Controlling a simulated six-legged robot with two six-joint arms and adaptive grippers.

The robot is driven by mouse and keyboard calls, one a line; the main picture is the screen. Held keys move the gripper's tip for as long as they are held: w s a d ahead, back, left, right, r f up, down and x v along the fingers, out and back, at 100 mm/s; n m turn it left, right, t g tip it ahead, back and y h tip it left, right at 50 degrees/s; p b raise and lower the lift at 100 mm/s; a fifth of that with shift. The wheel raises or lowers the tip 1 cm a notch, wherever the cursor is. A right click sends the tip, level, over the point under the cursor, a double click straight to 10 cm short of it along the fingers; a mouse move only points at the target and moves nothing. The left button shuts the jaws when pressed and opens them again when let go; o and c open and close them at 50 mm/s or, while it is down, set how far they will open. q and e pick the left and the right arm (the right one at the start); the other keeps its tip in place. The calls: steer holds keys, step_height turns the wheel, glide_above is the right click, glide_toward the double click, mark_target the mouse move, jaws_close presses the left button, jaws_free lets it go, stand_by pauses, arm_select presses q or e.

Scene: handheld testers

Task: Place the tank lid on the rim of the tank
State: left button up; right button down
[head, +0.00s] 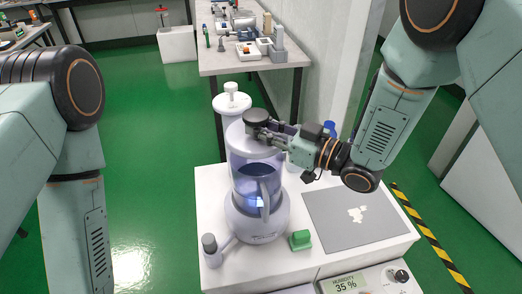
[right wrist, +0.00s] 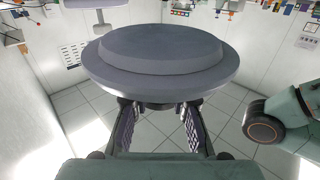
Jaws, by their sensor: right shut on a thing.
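The tank (head: 242,184) is a see-through violet cylinder with a handle, upright on a rounded base. The tank lid (head: 236,140) is a pale lavender disc with a dark knob on top. My right gripper (head: 262,130) comes in from the right and is shut on the knob. In the right wrist view the lid (right wrist: 160,55) shows its stepped, shaded underside, and nothing touches it. The lid is held above the tank, and it hides the tank's rim in the head view. The knob and fingertips of the right gripper (right wrist: 160,122) are mostly hidden behind the lid there. My left gripper is out of view.
A white stand with a knobbed disc (head: 231,103) is close behind the tank. A green-topped block (head: 300,239) and a grey mat (head: 340,224) with white pieces lie right of the base. A humidity display (head: 345,284) is at the front. A cluttered bench (head: 240,60) stands behind.

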step_height(320, 180, down, 4)
steer(key=shift+f+b, duration=0.2)
steer(key=shift+b, duration=0.55)
steer(key=shift+f, duration=0.3)
steer(key=shift+s, duration=0.1)
steer(key=shift+f, duration=0.15)
steer(key=shift+f, duration=0.3)
steer(key=c, duration=1.3)
jaws_free()
steer(key=shift+r, duration=0.1)
steer(key=shift+o, duration=0.6)
